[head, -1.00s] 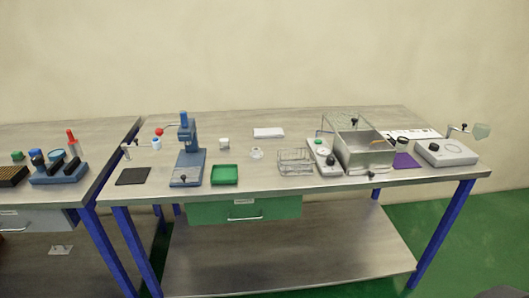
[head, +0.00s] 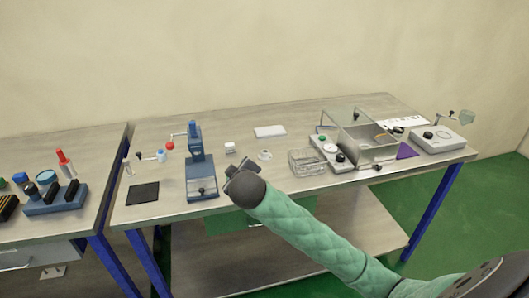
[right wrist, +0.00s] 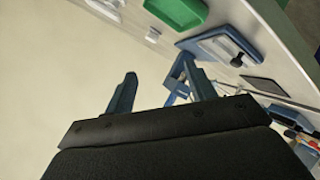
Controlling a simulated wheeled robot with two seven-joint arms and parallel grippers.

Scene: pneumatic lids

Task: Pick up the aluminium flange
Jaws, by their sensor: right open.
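A small pale round piece with a raised centre (head: 265,154), which looks like the aluminium flange, lies on the middle of the bench. A small whitish cylindrical piece (head: 230,147) stands to its left; I cannot tell its material. My right gripper (head: 238,168) is in front of and left of the round piece, over the bench's front part and apart from it. In the right wrist view my right gripper (right wrist: 163,84) is open with nothing between its fingers. My left gripper is not in view.
A blue press (head: 200,172) stands left of my right gripper. A wire basket (head: 308,162) and a metal tank (head: 370,148) stand to the right. A green tray (right wrist: 178,12) shows in the right wrist view. A white slab (head: 270,131) lies behind the round piece.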

